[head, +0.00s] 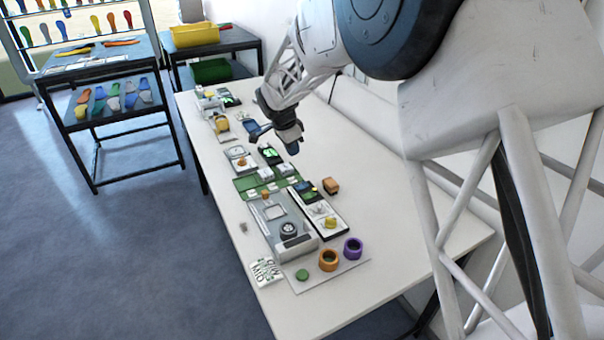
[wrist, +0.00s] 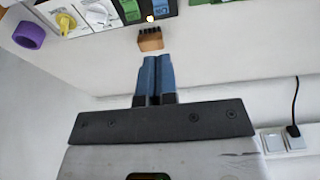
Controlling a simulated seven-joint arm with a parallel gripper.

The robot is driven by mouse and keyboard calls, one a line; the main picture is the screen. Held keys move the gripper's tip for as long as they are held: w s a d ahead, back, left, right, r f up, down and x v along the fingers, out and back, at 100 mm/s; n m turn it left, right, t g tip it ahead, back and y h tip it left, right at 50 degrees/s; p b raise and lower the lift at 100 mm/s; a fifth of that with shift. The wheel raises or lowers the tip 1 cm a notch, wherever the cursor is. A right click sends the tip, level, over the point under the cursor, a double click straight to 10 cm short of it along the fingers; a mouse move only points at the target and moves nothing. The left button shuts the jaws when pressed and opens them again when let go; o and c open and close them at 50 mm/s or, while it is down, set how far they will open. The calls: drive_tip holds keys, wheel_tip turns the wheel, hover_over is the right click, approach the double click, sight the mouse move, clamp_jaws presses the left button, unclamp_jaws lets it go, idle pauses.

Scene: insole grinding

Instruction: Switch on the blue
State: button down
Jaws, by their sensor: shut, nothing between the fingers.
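A small blue panel (head: 304,189) sits on the narrow control strip near the middle of the table, beside a green part. In the wrist view, a blue panel (wrist: 164,7) is cut off by the top edge, with a green panel (wrist: 128,10) to its left and a small bright round spot between them. My gripper (head: 291,148) hangs above the table, behind the control strip in the head view. In the wrist view, its two blue fingers (wrist: 152,60) are together and empty, apart from the panels.
A wooden block with dark bristles (head: 331,186) lies beside the blue panel, just beyond my fingertips in the wrist view. Orange (head: 328,260) and purple (head: 353,248) rings stand at the near end. A grey machine (head: 287,228) stands beside the strip. The table's right side is bare.

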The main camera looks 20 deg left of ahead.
sight(305, 184)
drive_tip(key=shift+w+d+r+g+y, duration=0.25)
drive_tip(key=shift+w+d+g+y, duration=0.05)
drive_tip(key=shift+w+d, duration=0.35)
drive_tip(key=shift+f, duration=0.1)
drive_tip(key=f, duration=0.4)
drive_tip(key=w+d+f, duration=0.1)
drive_tip(key=f, duration=0.8)
drive_tip(key=shift+w+d+f, duration=0.3)
drive_tip(key=shift+d, duration=0.1)
drive_tip(key=shift+f, duration=0.1)
drive_tip(key=shift+w+d+f+g+y, duration=0.1)
drive_tip(key=shift+d+f+g+y, duration=0.1)
drive_tip(key=shift+g+y, duration=0.1)
drive_tip(key=shift+f, duration=0.15)
drive_tip(key=shift+s+a, duration=0.15)
drive_tip(key=shift+s, duration=0.05)
